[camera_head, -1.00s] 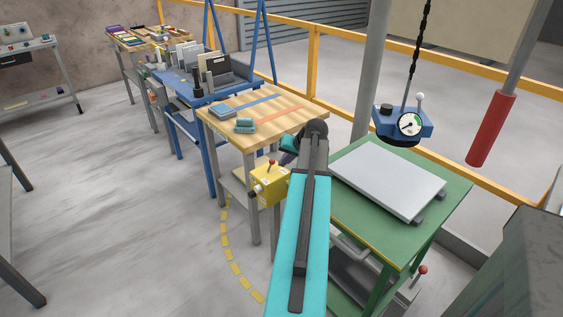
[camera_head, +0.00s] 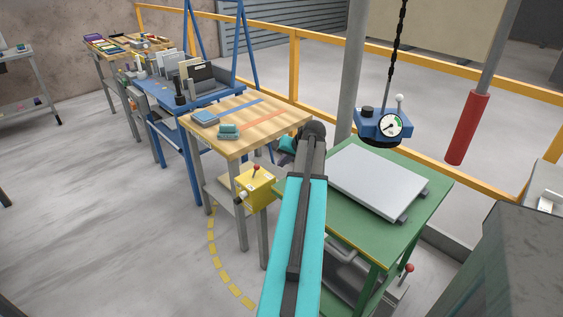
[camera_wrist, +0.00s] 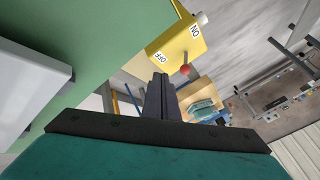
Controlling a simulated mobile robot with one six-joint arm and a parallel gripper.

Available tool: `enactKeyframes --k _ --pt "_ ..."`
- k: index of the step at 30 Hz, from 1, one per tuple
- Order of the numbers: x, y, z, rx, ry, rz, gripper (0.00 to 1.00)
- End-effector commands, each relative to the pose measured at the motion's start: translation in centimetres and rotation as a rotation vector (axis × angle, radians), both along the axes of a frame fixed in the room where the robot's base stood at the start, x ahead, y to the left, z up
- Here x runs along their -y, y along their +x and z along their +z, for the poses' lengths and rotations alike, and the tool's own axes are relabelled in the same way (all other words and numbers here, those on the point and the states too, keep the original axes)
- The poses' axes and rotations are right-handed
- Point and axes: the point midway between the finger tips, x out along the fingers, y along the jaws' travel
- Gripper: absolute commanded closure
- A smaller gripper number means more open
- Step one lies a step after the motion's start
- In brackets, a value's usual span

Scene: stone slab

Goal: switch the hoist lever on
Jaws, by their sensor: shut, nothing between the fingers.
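A yellow switch box (camera_head: 257,190) with a red-knobbed lever (camera_head: 256,168) stands at the left edge of the green table. In the wrist view the box (camera_wrist: 181,42) bears ON and OFF labels, and the lever's red knob (camera_wrist: 185,70) shows nearer the OFF label. My gripper (camera_wrist: 161,80) is shut and empty. Its fingers appear just left of the knob in the wrist view, with no contact visible. In the head view my arm hides the fingers. A blue hoist unit (camera_head: 383,126) with a gauge and a white knob hangs on a chain.
The green table (camera_head: 339,221) holds a grey slab (camera_head: 376,182). Another red-knobbed lever (camera_head: 408,268) is low at right. A red post sleeve (camera_head: 466,128) is farther right. Floor at left is clear.

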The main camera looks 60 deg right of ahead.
Motion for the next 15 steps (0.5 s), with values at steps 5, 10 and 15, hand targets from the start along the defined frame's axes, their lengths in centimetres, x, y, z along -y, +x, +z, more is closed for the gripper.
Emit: enactKeyframes --k 5,10,15 --pt "0.5 1.2 -1.6 -0.001 0.002 0.001 1.0" --pt "1.0 2.5 -3.4 -0.001 0.002 0.001 1.0" --pt "1.5 3.7 -5.2 0.0 0.001 0.0 1.0"
